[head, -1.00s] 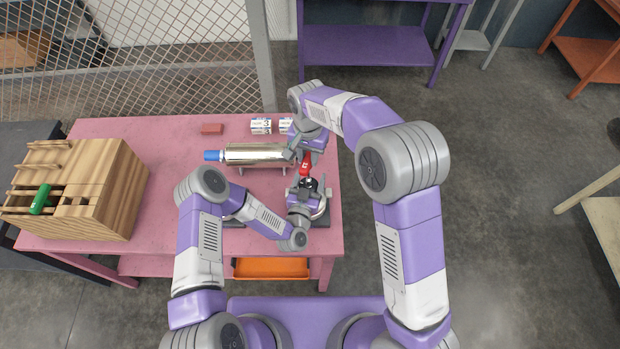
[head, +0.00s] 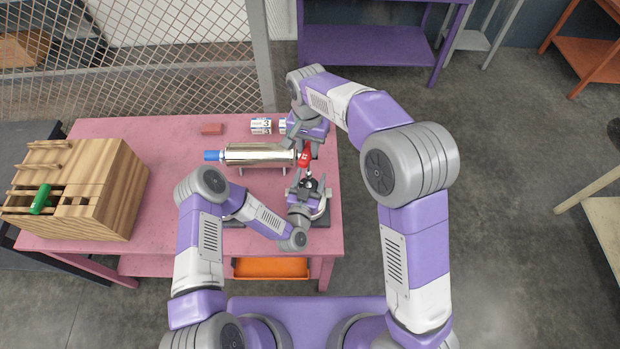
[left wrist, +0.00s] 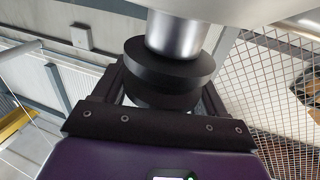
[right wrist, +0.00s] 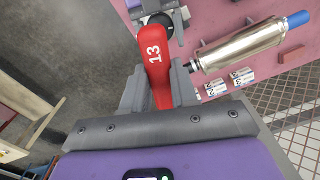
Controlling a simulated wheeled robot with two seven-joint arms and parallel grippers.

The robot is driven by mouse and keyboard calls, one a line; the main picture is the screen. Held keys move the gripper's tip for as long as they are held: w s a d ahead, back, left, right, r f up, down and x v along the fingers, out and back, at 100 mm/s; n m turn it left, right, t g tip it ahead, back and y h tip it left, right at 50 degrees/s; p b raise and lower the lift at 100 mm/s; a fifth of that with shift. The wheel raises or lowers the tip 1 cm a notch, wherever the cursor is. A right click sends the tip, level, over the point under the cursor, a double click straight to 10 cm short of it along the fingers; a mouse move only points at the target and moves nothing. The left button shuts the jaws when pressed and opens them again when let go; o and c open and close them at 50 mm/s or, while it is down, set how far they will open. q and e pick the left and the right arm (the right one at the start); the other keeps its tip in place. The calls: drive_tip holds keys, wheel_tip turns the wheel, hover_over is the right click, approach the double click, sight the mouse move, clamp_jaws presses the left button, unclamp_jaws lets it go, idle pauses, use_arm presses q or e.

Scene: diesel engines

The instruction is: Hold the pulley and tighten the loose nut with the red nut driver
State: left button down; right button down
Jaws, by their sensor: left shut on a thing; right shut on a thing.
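The red nut driver (head: 304,159), marked 13, is held by my right gripper (head: 304,143) at the right end of the table. In the right wrist view the driver (right wrist: 154,52) sits between the jaws of my right gripper (right wrist: 158,78), its handle pointing toward the black pulley (right wrist: 162,20). The handle hides the driver's tip and the nut, so I cannot tell whether they touch. My left gripper (head: 302,188) is shut on the pulley (head: 311,184). In the left wrist view the black pulley (left wrist: 170,65) lies between the jaws, against a shiny metal cylinder (left wrist: 175,32).
A shiny cylinder with a blue end (head: 258,155) lies on a stand just left of the right gripper. Small labelled boxes (head: 261,126) and a red-brown block (head: 212,129) are behind it on the pink table (head: 160,130). A wooden rack (head: 105,190) stands at left.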

drive_tip(key=shift+r, duration=2.3)
use_arm(q)
unclamp_jaws()
use_arm(e)
wheel_tip(320, 180, down, 2)
drive_tip(key=shift+f+b, duration=0.25)
drive_tip(key=shift+b, duration=1)
use_arm(q)
drive_tip(key=v, duration=1.2)
use_arm(e)
drive_tip(key=shift+f, duration=0.1)
use_arm(q)
drive_tip(key=shift+s, duration=0.1)
